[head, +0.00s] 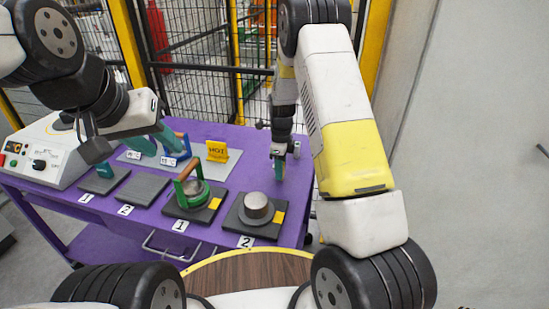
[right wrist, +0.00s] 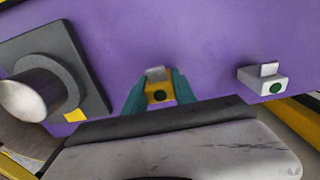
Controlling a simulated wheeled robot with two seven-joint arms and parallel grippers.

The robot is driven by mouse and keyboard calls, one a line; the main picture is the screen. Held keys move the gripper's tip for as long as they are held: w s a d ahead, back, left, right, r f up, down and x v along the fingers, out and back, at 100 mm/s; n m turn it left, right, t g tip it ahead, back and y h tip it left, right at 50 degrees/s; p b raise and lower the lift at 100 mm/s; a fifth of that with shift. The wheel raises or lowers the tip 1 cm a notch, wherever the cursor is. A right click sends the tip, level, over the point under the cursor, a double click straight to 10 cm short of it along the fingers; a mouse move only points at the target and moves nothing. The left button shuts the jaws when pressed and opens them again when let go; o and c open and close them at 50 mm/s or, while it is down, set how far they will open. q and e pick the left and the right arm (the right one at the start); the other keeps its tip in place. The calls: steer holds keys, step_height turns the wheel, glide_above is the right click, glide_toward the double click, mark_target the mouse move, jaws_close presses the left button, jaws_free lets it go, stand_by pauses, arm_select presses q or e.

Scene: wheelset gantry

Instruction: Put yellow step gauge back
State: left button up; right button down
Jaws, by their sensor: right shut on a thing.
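The yellow step gauge (right wrist: 158,95) is a small yellow block with a grey step on top and a dark round spot on its face. In the right wrist view it sits between the teal fingers of my right gripper (right wrist: 157,98), which is shut on it. In the head view my right gripper (head: 279,170) points down at the right end of the purple table (head: 105,205); the gauge is mostly hidden there. Whether it touches the table is unclear. My left gripper (head: 158,141) hangs above the back left of the table, by a blue-handled item (head: 178,147); its opening is unclear.
A grey-white step gauge (right wrist: 264,81) with a green spot stands right of my right gripper. A dark plate with a metal cylinder (head: 256,208) lies to the left. A green item with a brown handle (head: 191,186), a yellow sign (head: 217,151) and a control box (head: 43,152) are also on the table.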

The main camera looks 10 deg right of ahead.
steer(key=shift+f, duration=0.4)
steer(key=c, duration=1)
jaws_free()
steer(key=shift+f, duration=0.1)
